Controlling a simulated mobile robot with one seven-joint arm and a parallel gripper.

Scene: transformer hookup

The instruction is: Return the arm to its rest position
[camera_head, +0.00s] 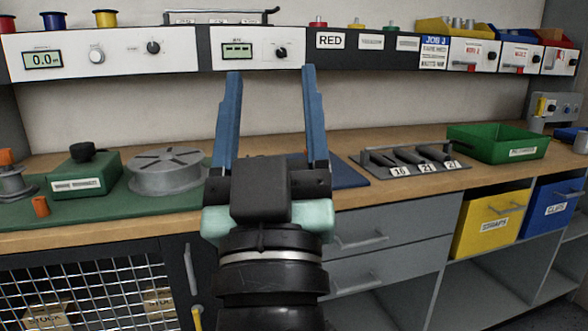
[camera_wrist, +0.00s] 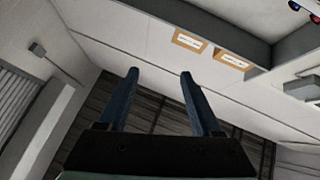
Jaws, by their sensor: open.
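My gripper (camera_head: 268,90) is in the middle of the head view, raised in front of the workbench with its two blue fingers pointing up. The fingers stand wide apart with nothing between them. The wrist view also shows my gripper (camera_wrist: 158,75) open and empty, with a dark floor or panel area and pale walls beyond it. My arm comes up from the bottom of the head view and hides part of the bench behind it.
The wooden bench (camera_head: 350,140) carries a grey round disc (camera_head: 165,172), a green box (camera_head: 85,172), a grey tool rack (camera_head: 410,160) and a green tray (camera_head: 497,142). Below are grey drawers (camera_head: 385,232), a yellow bin (camera_head: 488,224) and a blue bin (camera_head: 553,203). An instrument shelf (camera_head: 190,50) runs above.

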